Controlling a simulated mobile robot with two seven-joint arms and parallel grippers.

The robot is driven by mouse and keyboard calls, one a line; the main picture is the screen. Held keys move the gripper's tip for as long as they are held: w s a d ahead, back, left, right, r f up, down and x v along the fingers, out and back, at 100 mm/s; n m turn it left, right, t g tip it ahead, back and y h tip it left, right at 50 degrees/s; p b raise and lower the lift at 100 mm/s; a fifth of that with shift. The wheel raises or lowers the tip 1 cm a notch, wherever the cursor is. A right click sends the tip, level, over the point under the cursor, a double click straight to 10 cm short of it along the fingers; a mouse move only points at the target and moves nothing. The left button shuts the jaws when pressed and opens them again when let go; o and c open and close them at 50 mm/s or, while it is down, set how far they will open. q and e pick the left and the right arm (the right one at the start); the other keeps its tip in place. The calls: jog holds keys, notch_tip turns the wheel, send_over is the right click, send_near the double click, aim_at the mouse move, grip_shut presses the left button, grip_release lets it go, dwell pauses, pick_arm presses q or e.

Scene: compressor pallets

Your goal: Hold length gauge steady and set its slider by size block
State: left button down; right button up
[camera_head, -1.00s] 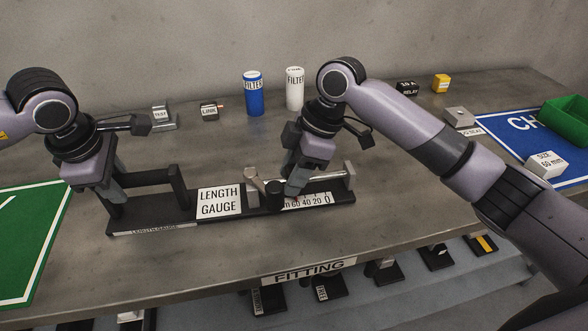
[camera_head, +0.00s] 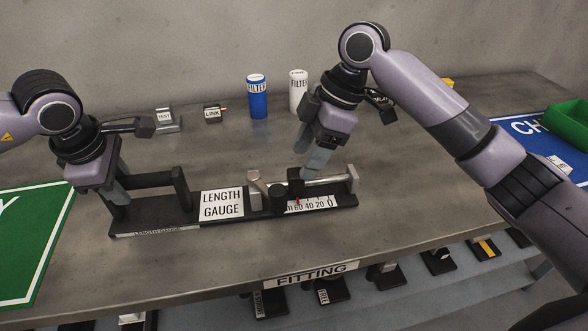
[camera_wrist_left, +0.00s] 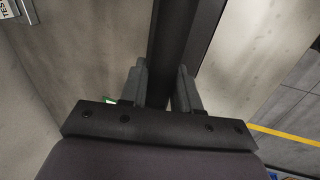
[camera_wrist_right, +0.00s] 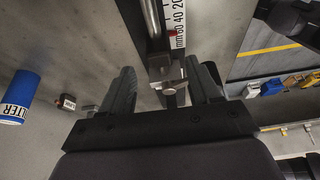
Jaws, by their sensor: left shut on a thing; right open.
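The length gauge (camera_head: 220,203) stands on the table, with a dark handle bar on its left side. My left gripper (camera_head: 115,191) is shut on that handle; the left wrist view shows the dark bar (camera_wrist_left: 172,50) between the fingers. The dark slider (camera_head: 296,184) sits on the rail above the white scale (camera_head: 318,203), its red mark near 60; the exact reading is too small to tell. My right gripper (camera_head: 318,160) is open and empty, above and behind the slider, apart from it.
A blue filter (camera_head: 257,97), a white filter (camera_head: 299,90), a link block (camera_head: 212,114) and a test block (camera_head: 166,120) stand at the back. A green mat (camera_head: 30,235) lies left, a blue mat (camera_head: 520,126) and green bin (camera_head: 572,122) right.

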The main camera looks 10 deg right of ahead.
pick_arm(q)
jog(key=shift+s+f, duration=0.2)
jog(key=shift+f, duration=0.15)
pick_arm(e)
jog(key=v, duration=0.6)
dwell(0.5)
pick_arm(q)
jog(key=c, duration=0.7)
grip_release()
jog(key=shift+w, duration=0.15)
jog(key=shift+c, duration=0.2)
jog(key=shift+r, duration=0.15)
jog(key=shift+r, duration=0.1)
